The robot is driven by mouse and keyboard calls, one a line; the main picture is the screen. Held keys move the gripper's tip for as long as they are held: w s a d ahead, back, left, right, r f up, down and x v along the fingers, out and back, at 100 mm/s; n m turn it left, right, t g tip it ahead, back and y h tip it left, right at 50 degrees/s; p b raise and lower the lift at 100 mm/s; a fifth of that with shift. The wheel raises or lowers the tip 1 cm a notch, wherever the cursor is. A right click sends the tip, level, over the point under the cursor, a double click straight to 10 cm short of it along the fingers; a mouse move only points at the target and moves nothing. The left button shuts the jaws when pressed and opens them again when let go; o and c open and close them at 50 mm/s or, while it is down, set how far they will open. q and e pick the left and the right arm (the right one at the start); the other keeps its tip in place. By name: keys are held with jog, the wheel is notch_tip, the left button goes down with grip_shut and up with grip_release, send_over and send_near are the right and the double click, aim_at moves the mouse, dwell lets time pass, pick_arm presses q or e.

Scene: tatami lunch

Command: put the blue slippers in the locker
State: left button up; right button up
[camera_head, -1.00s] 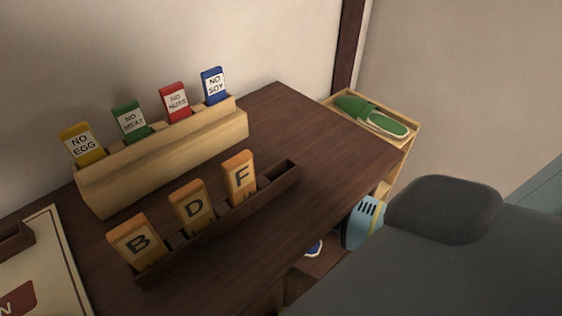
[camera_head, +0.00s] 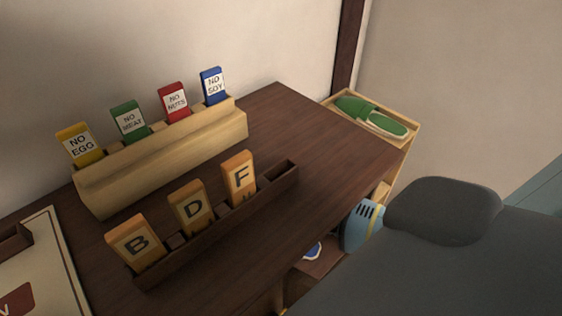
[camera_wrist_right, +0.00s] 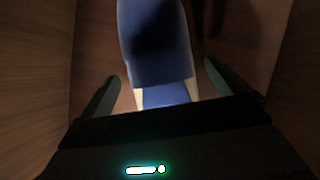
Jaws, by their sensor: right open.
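In the right wrist view, a blue slipper (camera_wrist_right: 175,70) lies between the two fingers of my right gripper (camera_wrist_right: 160,71). The fingers are open, with one on each side of it and gaps showing. A second blue piece (camera_wrist_right: 165,96) shows just below it, partly hidden by the gripper body; I cannot tell whether it is the other slipper. Wooden walls stand left and right of the gripper. In the head view, a small blue and white patch (camera_head: 313,251) shows in a low compartment under the table edge. My right gripper is hidden there behind my dark arm. My left gripper is out of view.
A dark wooden table (camera_head: 310,130) carries a card holder (camera_head: 165,165) and a letter rack (camera_head: 220,225). Green slippers (camera_head: 370,115) lie on a light wooden shelf (camera_head: 414,130) beyond it. A light blue slotted object (camera_head: 362,226) stands below, beside my arm.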

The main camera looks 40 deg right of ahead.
jog(key=p+v, duration=0.1)
jog(key=v, duration=0.6)
jog(key=shift+s+d+r, duration=0.1)
jog(key=shift+r, duration=0.25)
